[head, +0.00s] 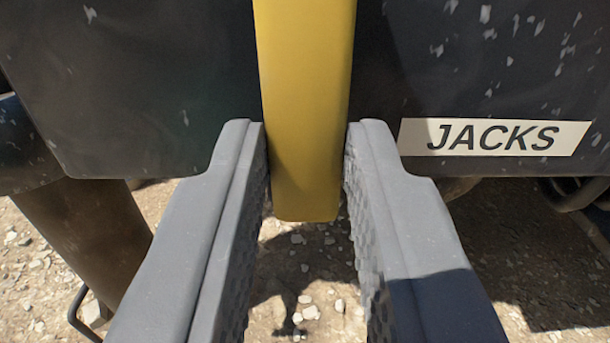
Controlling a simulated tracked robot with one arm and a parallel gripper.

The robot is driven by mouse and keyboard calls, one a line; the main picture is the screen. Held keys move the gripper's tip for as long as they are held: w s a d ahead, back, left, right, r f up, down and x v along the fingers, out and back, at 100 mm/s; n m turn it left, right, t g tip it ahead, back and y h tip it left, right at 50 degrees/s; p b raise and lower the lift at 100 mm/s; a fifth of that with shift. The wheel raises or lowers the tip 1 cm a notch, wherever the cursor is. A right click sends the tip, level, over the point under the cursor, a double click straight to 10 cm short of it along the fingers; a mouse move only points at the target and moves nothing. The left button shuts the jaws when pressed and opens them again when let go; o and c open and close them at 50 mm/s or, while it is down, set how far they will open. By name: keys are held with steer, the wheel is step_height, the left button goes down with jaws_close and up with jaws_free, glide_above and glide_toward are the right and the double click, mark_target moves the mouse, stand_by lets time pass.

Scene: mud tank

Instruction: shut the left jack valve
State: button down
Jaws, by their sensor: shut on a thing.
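A flat yellow lever (305,105) hangs down in the middle of the head view, in front of a dark panel; I take it for the handle of a jack valve. Its top runs out of the picture, so its pivot and the valve body are hidden. Its rounded lower end lies between the two grey fingers of my gripper (305,165). My gripper is shut on the yellow lever, with a finger against each side. The lever points straight down. No other lever shows, so I cannot tell from this view whether it is the left one.
A dark, chipped panel (150,85) fills the upper part, with a white "JACKS" label (495,137) right of the lever. A brown post (85,235) stands at the lower left. Dark bars (580,195) show at the right edge. Stony ground (310,265) lies below.

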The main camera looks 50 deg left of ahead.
steer(key=shift+s+f, duration=0.1)
steer(key=shift+f, duration=0.1)
steer(key=c, duration=1.3)
jaws_free()
steer(key=shift+r, duration=0.1)
steer(key=p+v, duration=0.1)
steer(key=v, duration=1.2)
steer(key=shift+s+d, duration=0.25)
steer(key=shift+d, duration=0.05)
